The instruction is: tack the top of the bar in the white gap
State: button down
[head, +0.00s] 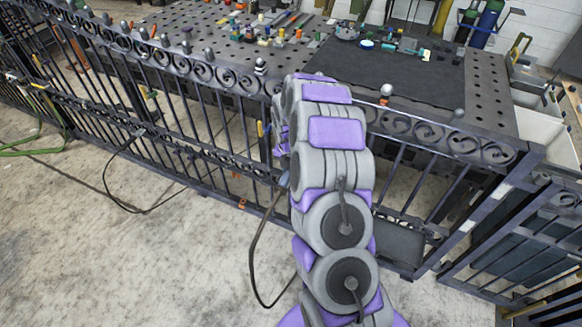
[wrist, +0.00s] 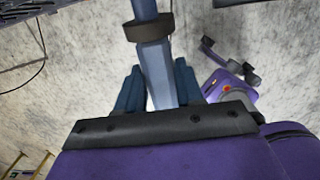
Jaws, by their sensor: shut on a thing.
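The dark scroll gate (head: 190,105) runs across the head view, with upright bars and a row of scrolls along its top. In the wrist view my gripper (wrist: 157,76) is shut on a blue-grey tool (wrist: 153,62) with a dark collar (wrist: 149,27). The tool's tip is out of view. In the head view my arm hides most of the gripper, low against the gate's bars. No contact can be made out.
Behind the gate stands a perforated metal table with a dark mat (head: 395,75) and several small coloured parts (head: 265,30). A black cable (head: 258,262) hangs from near my gripper to the floor. The concrete floor (head: 130,265) at left front is mostly clear.

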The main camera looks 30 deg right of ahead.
aim_at(278, 192)
jog(key=shift+s+a+f+p, duration=0.15)
jog(key=shift+s+a+p, duration=0.05)
jog(key=shift+s+a, duration=0.85)
jog(key=shift+s+a+f+p, duration=0.15)
jog(key=shift+s+a, duration=0.6)
jog(key=shift+a, duration=0.45)
jog(key=shift+s+a+f+p, duration=0.1)
jog(key=shift+s+a+p, duration=0.1)
jog(key=shift+s+a, duration=1.05)
jog(key=shift+a, duration=0.45)
